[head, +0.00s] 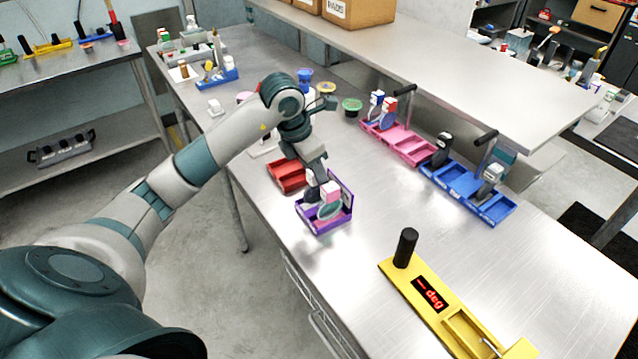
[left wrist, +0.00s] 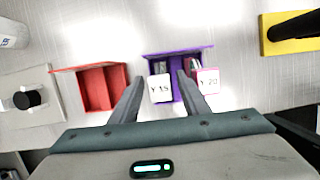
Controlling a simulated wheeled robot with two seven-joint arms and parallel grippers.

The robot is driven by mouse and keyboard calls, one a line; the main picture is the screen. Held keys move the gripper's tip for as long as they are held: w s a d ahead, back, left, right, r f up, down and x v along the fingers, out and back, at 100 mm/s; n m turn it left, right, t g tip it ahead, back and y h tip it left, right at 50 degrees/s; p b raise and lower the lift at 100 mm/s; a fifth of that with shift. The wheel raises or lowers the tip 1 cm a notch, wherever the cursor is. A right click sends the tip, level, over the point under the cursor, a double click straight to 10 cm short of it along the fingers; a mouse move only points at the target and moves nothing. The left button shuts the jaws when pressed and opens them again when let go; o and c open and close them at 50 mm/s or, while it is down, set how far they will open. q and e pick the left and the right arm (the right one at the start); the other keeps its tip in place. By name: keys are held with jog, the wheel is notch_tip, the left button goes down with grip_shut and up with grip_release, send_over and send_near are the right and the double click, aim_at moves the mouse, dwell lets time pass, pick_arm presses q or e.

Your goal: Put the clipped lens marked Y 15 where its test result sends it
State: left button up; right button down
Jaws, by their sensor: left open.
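A purple tray (head: 322,229) stands under my left gripper (head: 316,184) and also shows in the left wrist view (left wrist: 208,49). The clipped lens marked Y 15 (left wrist: 160,90) has a white tag and lies between the open left fingers (left wrist: 160,77), with no clear grip on it. The clipped lens marked Y 20 (left wrist: 208,82) has a pink clip (head: 330,192) and sits just right of the right finger. The yellow tester (head: 394,268) has a black post and a red display (head: 430,294) reading dashes and "deg". My right gripper is not in view.
An empty red tray (head: 286,177) is beside the purple one. A pink tray (head: 412,152) and a blue tray (head: 463,186), both holding clipped items, stand along the shelf edge. A green-topped round pot (head: 352,106) stands behind. The bench between the purple tray and tester is clear.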

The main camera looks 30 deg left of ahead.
aim_at(307, 188)
pick_arm(q)
jog(key=b+v, duration=0.1)
jog(key=v, duration=0.7)
jog(key=shift+r+b, duration=0.2)
jog(key=shift+b, duration=0.2)
